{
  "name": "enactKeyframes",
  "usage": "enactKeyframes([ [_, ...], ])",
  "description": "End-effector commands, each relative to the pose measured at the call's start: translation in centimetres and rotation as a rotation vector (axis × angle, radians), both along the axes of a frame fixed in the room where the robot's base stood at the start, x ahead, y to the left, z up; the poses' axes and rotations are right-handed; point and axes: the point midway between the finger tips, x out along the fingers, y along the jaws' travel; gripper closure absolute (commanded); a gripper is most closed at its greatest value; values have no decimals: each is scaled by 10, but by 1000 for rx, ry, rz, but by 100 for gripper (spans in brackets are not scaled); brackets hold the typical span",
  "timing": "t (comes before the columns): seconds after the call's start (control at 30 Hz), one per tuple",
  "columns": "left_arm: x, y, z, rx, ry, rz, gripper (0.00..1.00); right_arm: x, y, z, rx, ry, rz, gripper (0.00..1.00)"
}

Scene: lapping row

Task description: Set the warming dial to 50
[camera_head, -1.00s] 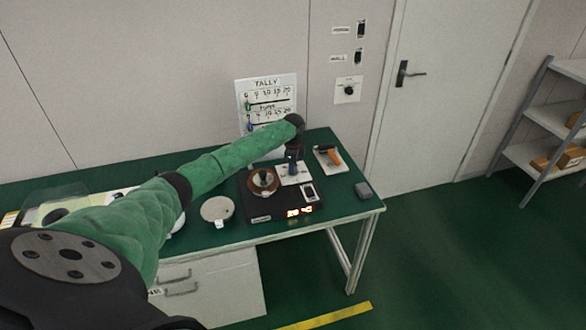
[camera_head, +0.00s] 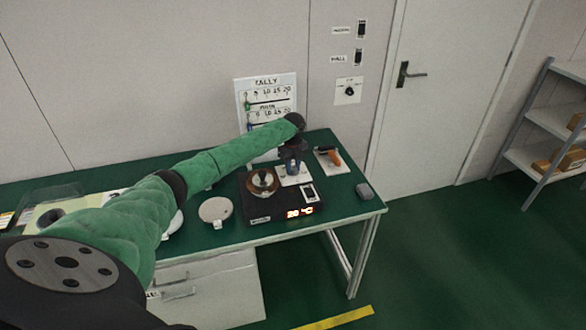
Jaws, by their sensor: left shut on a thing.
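A black warming unit (camera_head: 260,209) stands on the green bench, with a lit display (camera_head: 300,212) on its front that seems to read about 20 °C. A white dial plate (camera_head: 301,179) lies on the unit's back right part. My left gripper (camera_head: 292,168) points down over this plate and is shut on the warming dial, which it mostly hides; the dial's pointer and scale cannot be read. A round brown and metal pot (camera_head: 263,182) sits on the unit, left of the gripper. My right gripper is not in view.
A switch (camera_head: 308,193) is on the unit's front right. A round pale dish (camera_head: 215,210) lies left of it. A tally board (camera_head: 266,84) stands behind.

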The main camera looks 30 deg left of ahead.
Motion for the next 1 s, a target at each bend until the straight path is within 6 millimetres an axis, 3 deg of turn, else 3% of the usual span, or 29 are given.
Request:
enactKeyframes([
  [0.67,2,2,3,2,-5,-63,93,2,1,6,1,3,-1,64],
  [0.7,2,2,3,2,-5,-63,67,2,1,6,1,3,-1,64],
  [0.8,1,2,3,1,-4,-63,49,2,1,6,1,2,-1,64],
  [1.0,1,1,2,1,-3,-63,49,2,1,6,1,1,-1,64],
])
